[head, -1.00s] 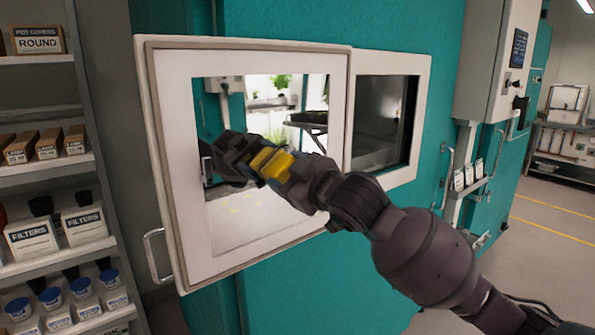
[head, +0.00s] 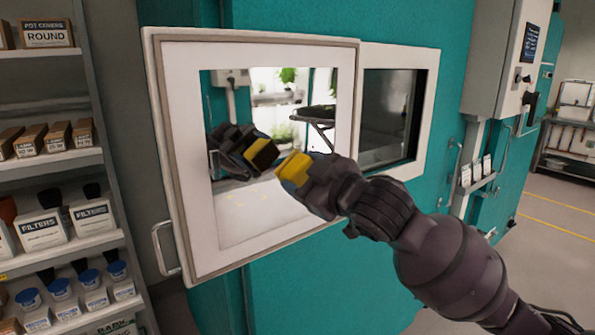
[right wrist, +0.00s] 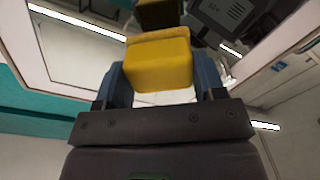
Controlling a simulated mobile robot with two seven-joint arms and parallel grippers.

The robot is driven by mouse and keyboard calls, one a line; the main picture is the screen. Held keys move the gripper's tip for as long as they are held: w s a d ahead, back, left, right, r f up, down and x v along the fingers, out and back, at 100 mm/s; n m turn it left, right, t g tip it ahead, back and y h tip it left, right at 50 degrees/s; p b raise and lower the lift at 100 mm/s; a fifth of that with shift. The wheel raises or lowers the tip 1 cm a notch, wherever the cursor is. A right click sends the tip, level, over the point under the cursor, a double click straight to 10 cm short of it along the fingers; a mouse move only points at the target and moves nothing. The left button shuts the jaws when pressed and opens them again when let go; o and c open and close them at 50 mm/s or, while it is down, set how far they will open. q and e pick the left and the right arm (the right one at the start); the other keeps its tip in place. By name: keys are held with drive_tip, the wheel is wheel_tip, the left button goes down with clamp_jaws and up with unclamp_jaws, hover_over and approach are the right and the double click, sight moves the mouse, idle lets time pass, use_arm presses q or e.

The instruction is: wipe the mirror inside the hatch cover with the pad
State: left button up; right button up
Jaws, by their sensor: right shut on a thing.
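The hatch cover (head: 183,130) stands open at the left, with a white inner frame around the mirror (head: 245,212). My right gripper (head: 296,172) is shut on the yellow pad (head: 290,165), in front of the mirror's right part. The pad's reflection shows to its left with a gap between, so the pad looks apart from the glass. In the right wrist view the yellow pad (right wrist: 158,65) sits between the blue fingers of my gripper (right wrist: 160,85), facing its dark reflection. My left gripper is not in view.
The hatch opening (head: 392,115) is in the teal chamber wall, right of the cover. A handle (head: 165,250) is on the cover's left edge. A shelf (head: 60,160) with filter boxes and jars stands close on the left.

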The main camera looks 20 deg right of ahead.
drive_tip(key=shift+v, duration=2.55)
